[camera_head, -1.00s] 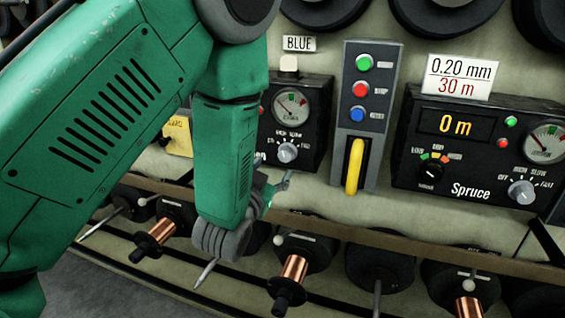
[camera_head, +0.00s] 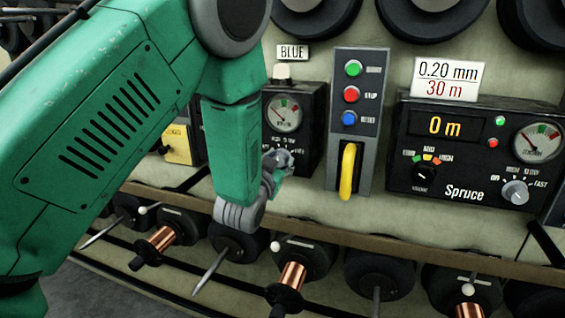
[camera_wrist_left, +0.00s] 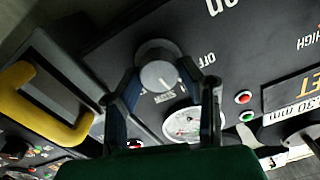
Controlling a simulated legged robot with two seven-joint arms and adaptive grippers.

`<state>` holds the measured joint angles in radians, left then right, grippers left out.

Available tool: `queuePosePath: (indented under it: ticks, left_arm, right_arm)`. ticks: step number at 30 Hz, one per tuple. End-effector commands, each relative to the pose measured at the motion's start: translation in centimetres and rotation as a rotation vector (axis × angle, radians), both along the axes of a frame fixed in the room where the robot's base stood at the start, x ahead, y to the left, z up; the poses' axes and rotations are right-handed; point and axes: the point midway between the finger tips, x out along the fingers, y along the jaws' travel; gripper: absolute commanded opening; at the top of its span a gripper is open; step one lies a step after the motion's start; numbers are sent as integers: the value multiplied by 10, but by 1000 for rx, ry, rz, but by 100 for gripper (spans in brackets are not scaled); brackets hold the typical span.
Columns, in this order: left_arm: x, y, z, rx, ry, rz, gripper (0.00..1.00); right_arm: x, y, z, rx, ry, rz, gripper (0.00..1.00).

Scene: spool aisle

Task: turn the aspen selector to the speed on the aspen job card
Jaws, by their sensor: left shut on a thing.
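My left gripper (camera_head: 277,161) is at the lower right of the dark control box (camera_head: 312,110) left of the lever panel. In the left wrist view its two fingers (camera_wrist_left: 160,88) are shut on a round grey selector knob (camera_wrist_left: 157,72), one on each side. The words OFF and SLOW show by the knob; its exact setting is hard to tell. No card marked aspen is readable. My right gripper is out of view.
A panel with several push buttons and a yellow lever (camera_head: 347,171) stands just right of my gripper. Further right is the Spruce box (camera_head: 465,192) with a "0.20 mm, 30 m" card (camera_head: 446,80). Copper spools (camera_head: 290,277) line the shelf below.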

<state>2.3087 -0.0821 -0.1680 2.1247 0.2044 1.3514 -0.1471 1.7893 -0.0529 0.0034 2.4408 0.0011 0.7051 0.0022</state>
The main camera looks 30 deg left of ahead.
Motion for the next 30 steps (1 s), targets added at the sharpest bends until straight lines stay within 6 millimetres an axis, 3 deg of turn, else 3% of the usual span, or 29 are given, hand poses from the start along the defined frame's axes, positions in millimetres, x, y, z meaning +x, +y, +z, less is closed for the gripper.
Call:
queuePosePath:
  ticks: [1,11,30]
  left_arm:
    - [2,-10,-4,-5,5,-27,4]
    - [3,-9,-6,37,23,-23,4]
    - [1,-9,-7,451,129,-24,4]
  right_arm:
    - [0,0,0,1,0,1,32]
    - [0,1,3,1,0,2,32]
    - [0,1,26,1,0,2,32]
